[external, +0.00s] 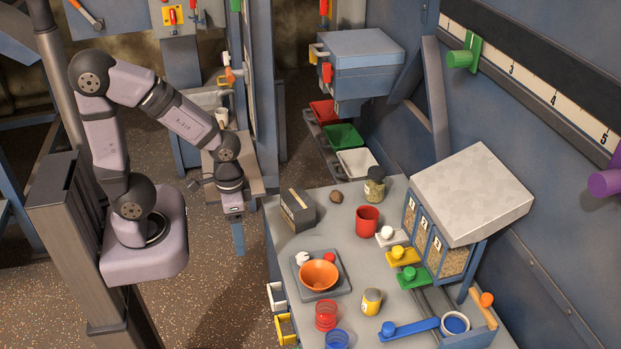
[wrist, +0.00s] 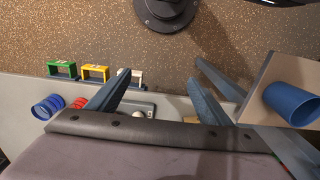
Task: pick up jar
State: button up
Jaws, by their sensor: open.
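A small glass jar (external: 375,187) with a dark lid stands upright at the back of the grey worktable, behind the red cup. A yellow can-like container (external: 372,301) with a pale label stands nearer the front; I cannot tell whether it also counts as a jar. My gripper (external: 232,204) is left of the table in the external view, well away from both. In the wrist view its two fingers (wrist: 157,92) are spread apart with nothing between them. The glass jar cannot be made out in the wrist view.
The worktable (external: 335,235) holds a red cup (external: 367,220), an orange bowl (external: 319,274) on a grey scale, a dark box (external: 298,210) and red (external: 326,315) and blue coils. A dispenser (external: 470,200) stands right of the jar. A blue cylinder (wrist: 292,103) is at the wrist view's right.

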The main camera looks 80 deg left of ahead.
jog(key=w+d+f+n+t+h+b, duration=0.1)
jog(key=w+d+n+h+b, duration=0.1)
jog(key=w+n, duration=0.35)
jog(key=w+d+f+n+t+h+b, duration=0.1)
jog(key=w+d+n+h+b, duration=0.1)
jog(key=w+n, duration=0.35)
jog(key=n+t+y+b, duration=0.3)
jog(key=n+t+b, duration=0.65)
jog(key=n, duration=1.45)
send_over(371, 182)
jog(key=a+p, duration=0.2)
jog(key=shift+s+r+t, duration=0.2)
jog(key=shift+r+t, duration=0.05)
jog(key=shift+t, duration=0.7)
jog(key=shift+d+f, duration=0.1)
jog(key=shift+f, duration=1.95)
jog(key=f, duration=0.1)
jog(key=w+f, duration=0.1)
jog(key=f, duration=0.1)
jog(key=shift+w+f, duration=0.1)
jog(key=shift+f, duration=0.05)
jog(key=shift+p+x, duration=0.35)
jog(key=shift+x, duration=0.5)
